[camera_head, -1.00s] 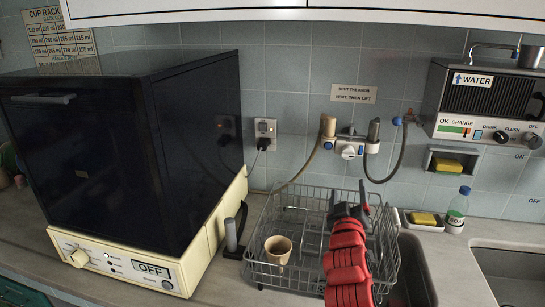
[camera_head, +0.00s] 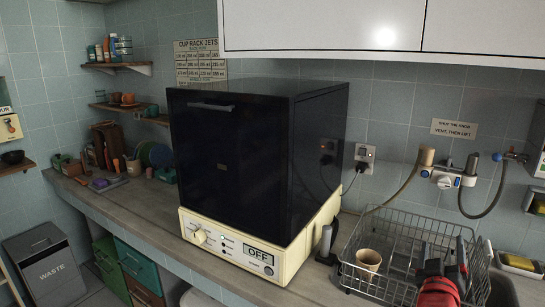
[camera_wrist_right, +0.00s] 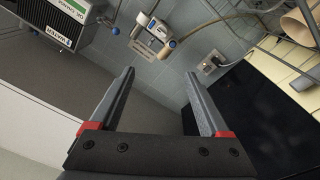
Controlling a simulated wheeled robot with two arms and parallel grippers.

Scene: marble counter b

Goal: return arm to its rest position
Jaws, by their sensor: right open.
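My right gripper (camera_head: 453,252) is over the right part of the wire dish rack (camera_head: 400,243), its red arm coming up from the bottom edge. In the right wrist view its two dark fingers stand apart with nothing between them (camera_wrist_right: 158,76). A beige cup (camera_head: 368,261) stands in the left part of the rack, apart from the gripper. My left gripper is not in view.
A large dark-hooded cream machine (camera_head: 262,252) marked OFF stands left of the rack. Wall pipes and a valve (camera_head: 443,178) are behind the rack. Shelves (camera_head: 118,68) and a waste bin (camera_head: 50,262) are far left. The counter's left stretch (camera_head: 135,205) has bare room.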

